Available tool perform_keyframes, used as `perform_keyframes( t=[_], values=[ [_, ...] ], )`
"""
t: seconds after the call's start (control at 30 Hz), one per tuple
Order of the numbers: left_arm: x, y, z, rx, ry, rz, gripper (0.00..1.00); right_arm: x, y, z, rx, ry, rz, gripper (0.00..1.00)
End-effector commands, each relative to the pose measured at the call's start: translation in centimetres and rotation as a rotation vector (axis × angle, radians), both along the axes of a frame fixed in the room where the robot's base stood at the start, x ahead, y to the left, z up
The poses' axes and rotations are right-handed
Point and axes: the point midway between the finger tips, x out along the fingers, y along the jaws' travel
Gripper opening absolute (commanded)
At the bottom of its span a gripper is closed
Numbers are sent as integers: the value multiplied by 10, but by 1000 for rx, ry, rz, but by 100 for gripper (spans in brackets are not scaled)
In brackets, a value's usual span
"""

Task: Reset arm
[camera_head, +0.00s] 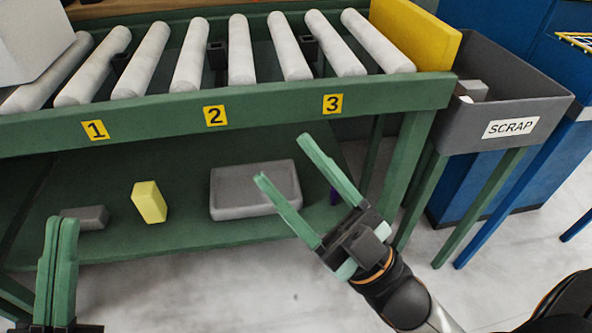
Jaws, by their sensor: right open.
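My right gripper (284,158) reaches in from the lower right with its two green fingers spread wide and nothing between them. In the picture its fingers pass in front of the lower shelf and the grey tray on it. My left gripper (57,220) is at the lower left edge, fingers pointing up and lying side by side with no gap that I can see. No object shows between them. Its wrist is mostly cut off by the picture's edge.
A green roller conveyor (260,105) numbered 1 to 3 spans the back. Its lower shelf (180,230) holds a grey tray (230,207), a yellow block (149,202) and a grey block (88,217). A grey SCRAP bin (545,105) stands right. A white box (30,40) sits upper left.

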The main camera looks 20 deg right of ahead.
Motion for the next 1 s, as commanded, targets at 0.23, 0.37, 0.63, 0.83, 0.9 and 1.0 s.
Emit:
perform_keyframes(
  t=[0.23,0.37,0.63,0.83,0.9,1.0],
  values=[
    [0,0,0,1,0,0,0,0,1,0,-2,-2,3,64],
    [1,-1,0,12,5,-3,0,1,1,1,-2,3,2,64],
    [36,6,8,23,224,53,0,35,-5,9,-17,221,-51,64],
    [62,16,-9,39,493,113,0,62,-15,-8,-34,491,-114,64],
    [67,19,-16,45,586,133,0,67,-19,-16,-41,583,-133,64],
    [69,25,-29,53,722,161,0,70,-24,-28,-48,718,-159,64]
  ],
)
